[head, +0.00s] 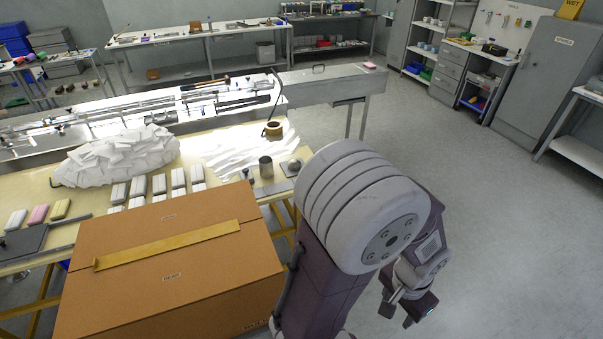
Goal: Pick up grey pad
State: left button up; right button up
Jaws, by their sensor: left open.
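My left gripper (408,308) hangs over the bare floor at the lower right, clear of the table, with its fingers apart and nothing between them. My left arm fills the lower middle and hides part of the table's right end. A flat dark grey plate (22,242) lies at the table's left end; I cannot tell if it is the grey pad. Several pale grey-white blocks (139,187) stand in rows behind the cardboard box. My right gripper is out of view.
A large taped cardboard box (170,285) stands in front of the yellow table (225,200). The floor (480,220) at right is free.

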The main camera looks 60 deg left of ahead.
aim_at(246, 173)
jog(key=i+l+u, duration=0.25)
jog(key=i, duration=0.3)
jog(key=i+l+u, duration=0.25)
jog(key=i, duration=0.25)
jog(key=i+j+u, duration=0.15)
jog(key=u, duration=0.3)
jog(key=i+j+u, duration=0.15)
jog(key=u, duration=0.3)
jog(key=i+u, duration=0.3)
jog(key=u, duration=0.15)
jog(key=i+u, duration=0.2)
jog(key=u, duration=0.2)
jog(key=i+l+u, duration=0.1)
jog(key=u, duration=0.35)
jog(key=i+l+u, duration=0.2)
jog(key=u, duration=0.25)
jog(key=i+l+u, duration=0.25)
jog(key=u, duration=0.2)
jog(key=i+u, duration=0.2)
jog(key=u, duration=0.2)
jog(key=i+l+u, duration=0.15)
jog(key=u, duration=0.25)
jog(key=i+l+u, duration=0.15)
jog(key=u, duration=0.25)
jog(key=i+l+u, duration=0.1)
jog(key=l+u, duration=0.15)
jog(key=u, duration=0.15)
jog(key=i+l+u, duration=0.1)
jog(key=l+u, duration=0.15)
jog(key=u, duration=0.15)
